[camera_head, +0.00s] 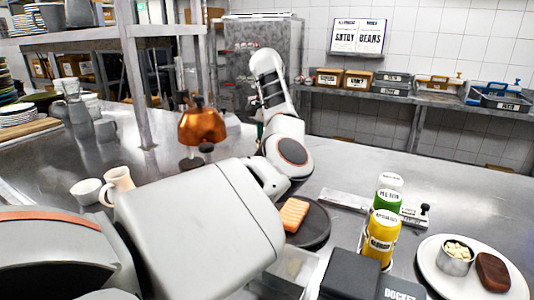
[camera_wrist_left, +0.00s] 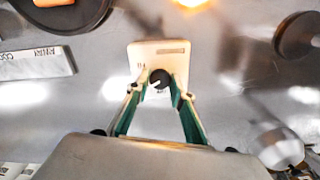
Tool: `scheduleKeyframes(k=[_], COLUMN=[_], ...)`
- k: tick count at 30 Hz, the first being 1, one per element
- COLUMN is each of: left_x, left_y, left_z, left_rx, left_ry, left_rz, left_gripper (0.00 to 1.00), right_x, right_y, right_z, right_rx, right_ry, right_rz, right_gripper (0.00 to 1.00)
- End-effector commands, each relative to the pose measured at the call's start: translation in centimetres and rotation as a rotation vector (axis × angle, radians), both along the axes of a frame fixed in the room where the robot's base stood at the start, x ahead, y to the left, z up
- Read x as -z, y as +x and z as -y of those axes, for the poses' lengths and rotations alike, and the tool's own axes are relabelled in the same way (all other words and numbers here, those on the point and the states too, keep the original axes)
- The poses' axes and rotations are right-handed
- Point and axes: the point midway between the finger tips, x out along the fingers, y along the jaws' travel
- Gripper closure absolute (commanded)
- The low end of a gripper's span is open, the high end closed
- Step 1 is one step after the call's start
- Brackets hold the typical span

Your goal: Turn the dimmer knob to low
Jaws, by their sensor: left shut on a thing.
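The dimmer knob (camera_wrist_left: 158,76) is a small dark round knob with a pale mark, on a cream panel (camera_wrist_left: 147,58) in the left wrist view. The panel has a dark line and small lettering too small to read. My left gripper (camera_wrist_left: 160,86) has its green-padded fingers on either side of the knob, shut on it. Which setting the knob points to cannot be told. My right gripper is in neither view.
A dark round plate with orange food (camera_head: 294,214), green (camera_head: 387,194) and yellow (camera_head: 381,238) bottles and a white plate (camera_head: 436,278) stand to the right. A cream jug (camera_head: 118,180) is at left.

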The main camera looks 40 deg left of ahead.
Motion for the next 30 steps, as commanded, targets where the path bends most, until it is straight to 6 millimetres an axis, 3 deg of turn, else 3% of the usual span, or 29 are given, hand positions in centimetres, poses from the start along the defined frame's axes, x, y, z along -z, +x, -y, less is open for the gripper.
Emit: scheduleKeyframes(k=[7,8,9,10,22,30], left_x=[0.0,0.0,0.0,0.0,-0.5,-5.1], left_y=[0.0,0.0,0.0,0.0,0.0,0.1], left_z=[0.0,0.0,0.0,0.0,0.0,0.0], left_rx=[-0.001,-0.001,-0.001,-0.001,-0.002,-0.001], left_ry=[0.0,0.0,0.0,0.0,0.0,-0.002], left_rz=[0.001,0.001,0.001,0.001,0.002,0.006], left_gripper=[0.98,0.72,0.62,0.6,0.6,0.6], right_x=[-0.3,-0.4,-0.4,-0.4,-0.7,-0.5], right_y=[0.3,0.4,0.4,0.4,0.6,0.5], right_z=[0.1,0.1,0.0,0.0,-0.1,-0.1], right_rx=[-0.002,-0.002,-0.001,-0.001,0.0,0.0], right_ry=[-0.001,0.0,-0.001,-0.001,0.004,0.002], right_rz=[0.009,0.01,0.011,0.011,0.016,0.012], right_gripper=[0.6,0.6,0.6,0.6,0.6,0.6])
